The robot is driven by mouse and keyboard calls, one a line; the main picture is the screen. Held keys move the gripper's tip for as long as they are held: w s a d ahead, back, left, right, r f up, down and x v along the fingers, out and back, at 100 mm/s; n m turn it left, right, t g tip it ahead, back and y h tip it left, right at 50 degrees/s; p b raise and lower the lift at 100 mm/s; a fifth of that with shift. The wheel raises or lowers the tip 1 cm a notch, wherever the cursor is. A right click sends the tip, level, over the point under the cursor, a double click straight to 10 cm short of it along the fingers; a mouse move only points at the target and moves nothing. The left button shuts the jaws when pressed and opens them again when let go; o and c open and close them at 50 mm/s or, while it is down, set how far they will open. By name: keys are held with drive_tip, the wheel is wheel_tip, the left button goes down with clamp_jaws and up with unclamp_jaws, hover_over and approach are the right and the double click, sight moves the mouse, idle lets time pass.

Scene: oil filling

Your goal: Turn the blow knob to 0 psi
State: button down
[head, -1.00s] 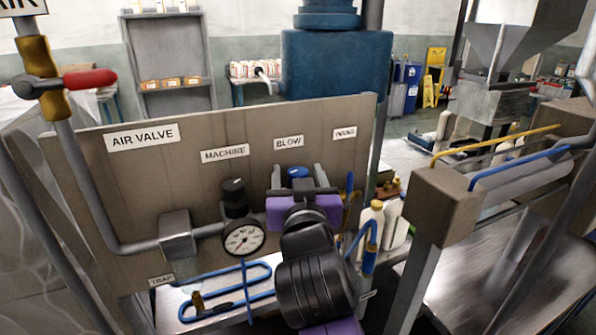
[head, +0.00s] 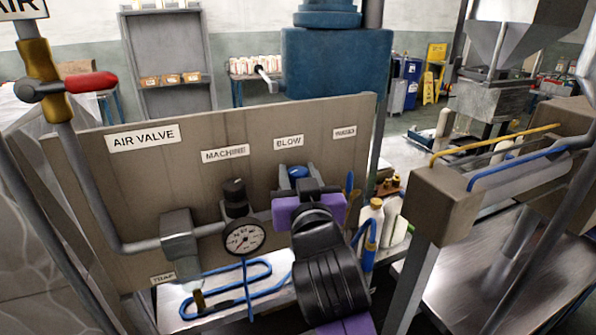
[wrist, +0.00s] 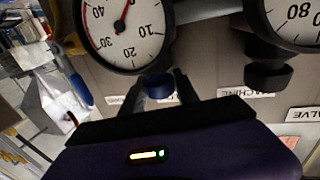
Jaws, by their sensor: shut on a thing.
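The blue blow knob (head: 297,171) sits on the grey panel under the BLOW label (head: 289,142). My gripper (head: 298,179) has its two dark fingers on either side of the knob, shut on it. In the wrist view, the blue knob (wrist: 158,90) shows between the fingertips (wrist: 158,82). A round gauge (wrist: 122,32) stands just above it there, with 10, 20, 30 and 40 visible. Its red needle points toward the cut-off top edge, so I cannot read it exactly. My arm hides this gauge in the head view.
The black machine knob (head: 235,190) and its gauge (head: 244,238) are close to my gripper's left. The red-handled air valve (head: 75,84) is far left. White bottles (head: 371,222) and a metal table (head: 490,255) stand to the right. Blue hoses (head: 225,275) run below.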

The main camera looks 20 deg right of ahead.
drive_tip(key=shift+d+r+n+t+y+p, duration=0.15)
drive_tip(key=shift+n+y+p, duration=0.5)
drive_tip(key=shift+y, duration=0.45)
drive_tip(key=shift+f+n+t+y+p, duration=0.15)
drive_tip(key=shift+n+y+p, duration=0.45)
drive_tip(key=shift+y, duration=0.5)
drive_tip(key=shift+n+y+b, duration=0.35)
drive_tip(key=shift+n+y, duration=1)
drive_tip(key=shift+y, duration=0.85)
drive_tip(key=c, duration=0.9)
unclamp_jaws()
drive_tip(key=shift+s, duration=0.1)
